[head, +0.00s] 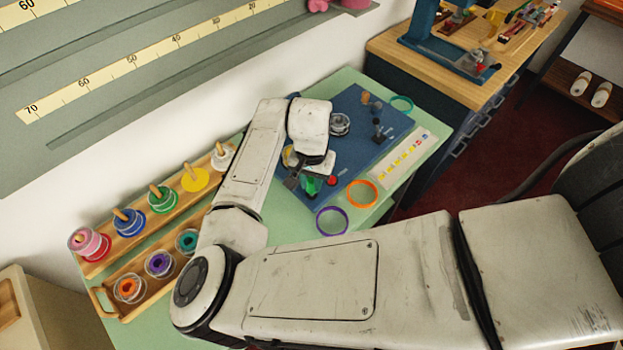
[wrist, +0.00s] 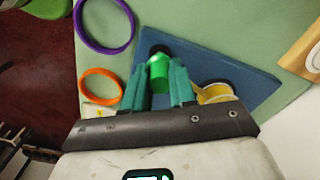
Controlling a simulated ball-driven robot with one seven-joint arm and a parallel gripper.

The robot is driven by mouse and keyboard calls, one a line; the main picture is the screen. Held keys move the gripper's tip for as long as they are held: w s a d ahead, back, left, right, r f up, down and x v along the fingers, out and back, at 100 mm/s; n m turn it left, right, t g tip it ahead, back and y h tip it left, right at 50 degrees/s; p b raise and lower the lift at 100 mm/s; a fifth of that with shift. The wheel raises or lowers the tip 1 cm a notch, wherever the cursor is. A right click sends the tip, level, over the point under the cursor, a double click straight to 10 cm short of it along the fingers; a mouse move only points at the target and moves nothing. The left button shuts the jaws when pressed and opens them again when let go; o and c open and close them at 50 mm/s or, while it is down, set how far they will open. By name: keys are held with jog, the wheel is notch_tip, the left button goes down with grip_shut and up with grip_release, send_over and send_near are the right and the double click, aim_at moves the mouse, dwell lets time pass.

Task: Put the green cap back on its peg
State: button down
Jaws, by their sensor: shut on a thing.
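The green cap (head: 311,186) is over the near edge of the blue board (head: 352,105), below my gripper (head: 309,180). In the wrist view the cap (wrist: 158,72) sits between the two teal fingers of my gripper (wrist: 161,78), which are shut on it. A dark round shape (wrist: 159,49) shows just beyond the cap, over the blue board (wrist: 205,65); I cannot tell whether it is the peg. I cannot tell whether the cap touches the board.
A yellow spool (wrist: 215,94) is close beside the right finger. A red piece (head: 331,181), a dark upright piece (head: 377,130) and a silver ring-like piece (head: 340,124) are on the board. Orange (head: 362,193) and purple (head: 331,220) rings lie nearby. Wooden racks with spools (head: 160,199) stand left.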

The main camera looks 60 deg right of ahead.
jog(key=shift+f+b, duration=0.6)
jog(key=shift+f, duration=0.5)
jog(key=c, duration=0.8)
grip_release()
jog(key=shift+c, duration=0.2)
notch_tip(320, 180, up, 5)
jog(key=p, duration=0.4)
jog(key=shift+p, duration=0.35)
jog(key=shift+r+p, duration=0.4)
jog(key=shift+r, duration=0.65)
